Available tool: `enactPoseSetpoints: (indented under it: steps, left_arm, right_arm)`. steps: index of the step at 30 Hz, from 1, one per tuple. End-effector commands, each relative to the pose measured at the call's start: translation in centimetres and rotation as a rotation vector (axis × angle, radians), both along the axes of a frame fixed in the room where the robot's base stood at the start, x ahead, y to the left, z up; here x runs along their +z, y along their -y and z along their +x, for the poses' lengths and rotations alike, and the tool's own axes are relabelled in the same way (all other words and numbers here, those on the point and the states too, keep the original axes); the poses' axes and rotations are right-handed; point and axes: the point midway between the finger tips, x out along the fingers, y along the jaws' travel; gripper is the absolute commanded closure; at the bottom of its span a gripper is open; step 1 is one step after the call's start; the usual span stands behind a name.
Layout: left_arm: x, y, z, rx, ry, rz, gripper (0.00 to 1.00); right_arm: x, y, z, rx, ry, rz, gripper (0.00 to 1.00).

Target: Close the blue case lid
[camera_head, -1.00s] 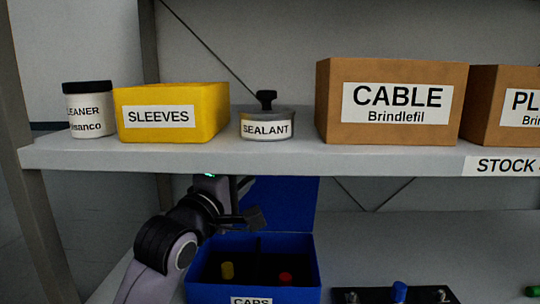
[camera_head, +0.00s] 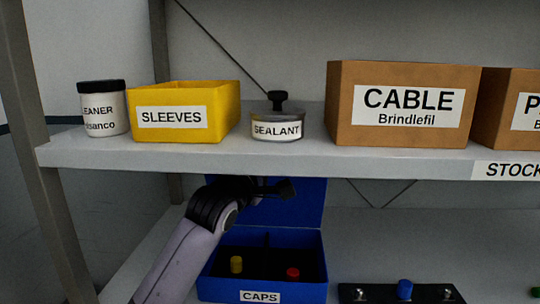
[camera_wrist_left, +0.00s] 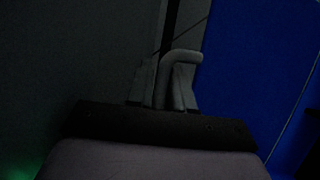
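The blue case (camera_head: 317,285), labelled CAPS, stands on the lower shelf with its lid (camera_head: 306,210) raised upright at the back. A yellow cap (camera_head: 236,264) and a red cap (camera_head: 293,273) show inside the case. My left gripper (camera_head: 287,189) overlaps the upper part of the lid in the head view; I cannot tell whether it touches. In the left wrist view the lid (camera_wrist_left: 255,65) fills the right side, beside the fingers (camera_wrist_left: 164,88). That view is dark, and the finger gap is unclear. My right gripper is not in view.
The upper shelf (camera_head: 330,161) hangs close above the lid and my left arm. It carries the yellow SLEEVES bin (camera_head: 222,115), the SEALANT pot (camera_head: 277,127) and the CABLE box (camera_head: 345,135). A dark rack with a blue knob (camera_head: 404,289) stands right of the case.

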Motion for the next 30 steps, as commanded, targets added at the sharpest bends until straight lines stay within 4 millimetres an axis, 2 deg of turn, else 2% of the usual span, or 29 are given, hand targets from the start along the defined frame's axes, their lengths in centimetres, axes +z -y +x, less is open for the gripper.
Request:
enactPoseSetpoints:
  steps: [5,6,8,14,20,30]
  left_arm:
    - [0.0,0.0,0.0,0.0,0.001,0.0,0.79]
    - [0.0,0.0,0.0,0.0,0.001,0.0,0.82]
    - [0.0,0.0,0.0,0.0,0.001,0.0,1.0]
    - [0.0,0.0,0.0,0.0,0.002,-0.001,1.0]
    - [-0.6,0.0,-0.8,0.0,0.039,-0.003,1.0]
    - [-2.9,-0.1,-5.0,0.001,0.253,-0.004,1.0]
  right_arm:
    - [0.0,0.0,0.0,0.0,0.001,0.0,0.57]
    - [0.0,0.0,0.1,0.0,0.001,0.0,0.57]
    - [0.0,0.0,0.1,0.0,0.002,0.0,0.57]
    - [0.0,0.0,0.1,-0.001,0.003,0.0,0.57]
    - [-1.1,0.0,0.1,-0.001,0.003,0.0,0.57]
    - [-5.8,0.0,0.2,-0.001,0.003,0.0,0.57]
